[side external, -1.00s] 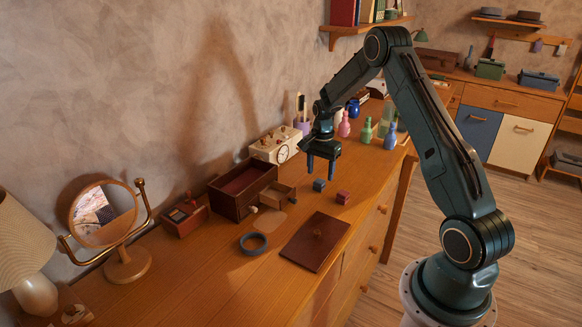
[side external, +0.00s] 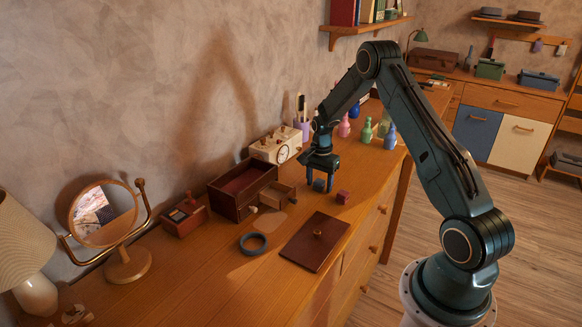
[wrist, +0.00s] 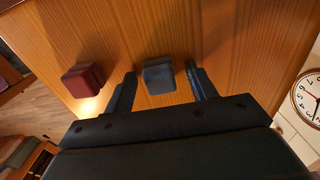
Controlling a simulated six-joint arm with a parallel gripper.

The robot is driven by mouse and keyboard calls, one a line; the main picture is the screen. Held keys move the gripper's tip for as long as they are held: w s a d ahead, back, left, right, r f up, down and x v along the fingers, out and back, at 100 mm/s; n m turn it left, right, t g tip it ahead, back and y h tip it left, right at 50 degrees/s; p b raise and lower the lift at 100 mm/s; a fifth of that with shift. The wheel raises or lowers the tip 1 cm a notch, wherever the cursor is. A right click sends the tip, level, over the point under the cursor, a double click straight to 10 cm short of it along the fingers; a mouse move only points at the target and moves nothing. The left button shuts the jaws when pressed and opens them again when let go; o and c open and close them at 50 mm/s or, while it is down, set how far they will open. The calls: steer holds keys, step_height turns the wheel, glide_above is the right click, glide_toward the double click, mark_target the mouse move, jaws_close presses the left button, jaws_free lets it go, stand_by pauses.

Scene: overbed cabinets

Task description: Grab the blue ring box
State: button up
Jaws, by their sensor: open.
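The blue ring box (side external: 319,185) is a small blue-grey cube on the wooden dresser top. In the wrist view the blue ring box (wrist: 158,75) lies between my two fingers, with a gap on each side. My gripper (side external: 320,184) points down over it, fingers open and on either side of it in the side view. In the wrist view my gripper (wrist: 160,88) is also open. A red ring box (side external: 343,197) sits beside it, nearer the front edge; it also shows in the wrist view (wrist: 83,80), outside the left finger.
An open dark box (side external: 230,207) with a small drawer and a cream clock box (side external: 270,150) stand toward the wall. Several coloured bottles (side external: 367,130) stand behind my gripper.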

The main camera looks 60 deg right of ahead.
mark_target(320, 181)
steer(key=c, duration=1)
steer(key=shift+r, duration=0.15)
steer(key=shift+c, duration=0.2)
step_height(320, 181, up, 20)
stand_by(0.4)
